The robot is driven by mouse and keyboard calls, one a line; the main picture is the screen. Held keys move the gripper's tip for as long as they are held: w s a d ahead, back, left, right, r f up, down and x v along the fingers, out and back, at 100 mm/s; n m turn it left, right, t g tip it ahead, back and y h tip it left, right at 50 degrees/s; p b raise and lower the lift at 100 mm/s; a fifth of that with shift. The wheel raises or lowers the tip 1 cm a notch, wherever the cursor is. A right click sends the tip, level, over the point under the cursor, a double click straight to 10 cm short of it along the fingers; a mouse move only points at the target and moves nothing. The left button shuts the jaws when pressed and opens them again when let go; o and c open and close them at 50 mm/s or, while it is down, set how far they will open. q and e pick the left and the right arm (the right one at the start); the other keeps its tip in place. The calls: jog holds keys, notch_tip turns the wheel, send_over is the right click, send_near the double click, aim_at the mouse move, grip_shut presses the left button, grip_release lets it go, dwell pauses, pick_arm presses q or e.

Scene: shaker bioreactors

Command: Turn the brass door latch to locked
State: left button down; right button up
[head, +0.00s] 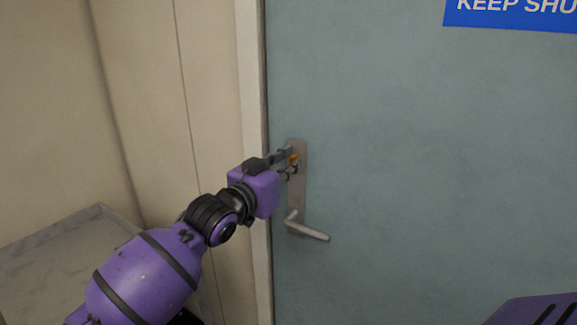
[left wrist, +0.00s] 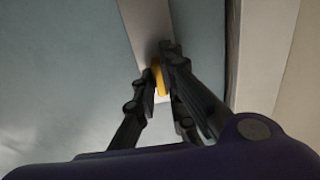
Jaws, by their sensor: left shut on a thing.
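The brass latch (head: 293,159) is a small yellow-orange piece on the upper part of a grey metal door plate (head: 298,192). In the left wrist view the latch (left wrist: 158,78) shows between the fingertips, partly hidden by them. My left gripper (head: 288,163) reaches in from the left and is shut on the latch. In the left wrist view its dark fingers (left wrist: 160,75) stand on either side of the latch, close to the plate (left wrist: 142,30). The exact angle of the latch is hard to tell. My right gripper is not in view.
A silver lever handle (head: 308,228) sticks out to the right below the latch. The grey-blue door (head: 420,150) fills the right side, with a blue sign (head: 515,12) at the top. A pale door frame (head: 251,90) and a grey surface (head: 50,265) lie left.

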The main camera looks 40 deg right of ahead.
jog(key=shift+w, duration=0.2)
pick_arm(q)
jog(key=c, duration=1.8)
grip_release()
jog(key=v, duration=1.2)
jog(key=shift+s, duration=0.1)
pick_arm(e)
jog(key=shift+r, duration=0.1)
